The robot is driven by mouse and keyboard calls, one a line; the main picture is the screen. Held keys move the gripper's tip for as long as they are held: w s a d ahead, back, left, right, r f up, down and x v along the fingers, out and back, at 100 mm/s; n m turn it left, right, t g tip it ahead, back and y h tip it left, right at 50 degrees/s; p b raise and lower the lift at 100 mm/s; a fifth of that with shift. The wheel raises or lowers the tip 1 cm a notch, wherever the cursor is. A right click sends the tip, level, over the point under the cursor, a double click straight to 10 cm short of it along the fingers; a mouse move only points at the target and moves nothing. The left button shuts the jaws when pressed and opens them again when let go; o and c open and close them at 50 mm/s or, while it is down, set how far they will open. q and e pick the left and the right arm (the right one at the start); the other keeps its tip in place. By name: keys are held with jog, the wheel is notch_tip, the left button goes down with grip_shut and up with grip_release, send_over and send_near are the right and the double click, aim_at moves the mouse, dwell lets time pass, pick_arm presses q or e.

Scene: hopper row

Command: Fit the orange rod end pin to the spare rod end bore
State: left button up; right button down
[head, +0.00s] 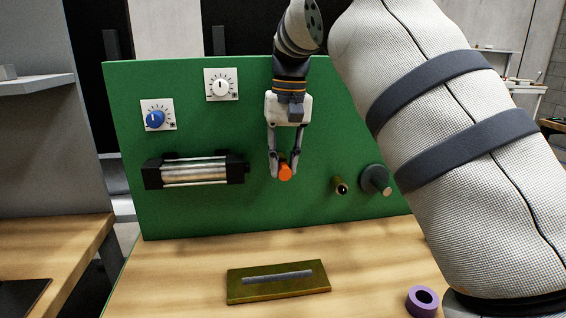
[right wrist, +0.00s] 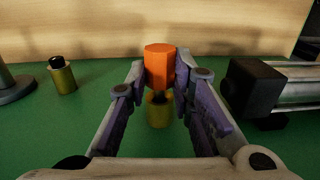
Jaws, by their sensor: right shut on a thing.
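The orange rod end pin (head: 286,173) is between the fingertips of my right gripper (head: 284,168), in front of the green panel. My right gripper is shut on it. The right wrist view shows the orange pin (right wrist: 160,66) between the finger pads, with a short dark part and a brass fitting (right wrist: 158,110) directly behind it. I cannot tell whether the dark part is inside the fitting. My left gripper is not in view.
The green panel (head: 180,95) carries a blue dial (head: 155,118), a white dial (head: 220,87), a silver cylinder with black ends (head: 195,172) and a grey disc (head: 375,179). A brass plate (head: 240,294) and a purple ring (head: 412,300) lie on the wooden bench.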

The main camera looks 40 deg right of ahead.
jog(key=c, duration=1.3)
grip_release()
jog(key=shift+r, duration=0.1)
jog(key=shift+s+d+r, duration=0.1)
jog(key=shift+r, duration=1.9)
jog(key=shift+s+d+r, duration=0.1)
jog(key=shift+d+r, duration=0.05)
jog(key=shift+r, duration=1.85)
jog(key=shift+s+d+r, duration=0.1)
jog(key=shift+r, duration=1.9)
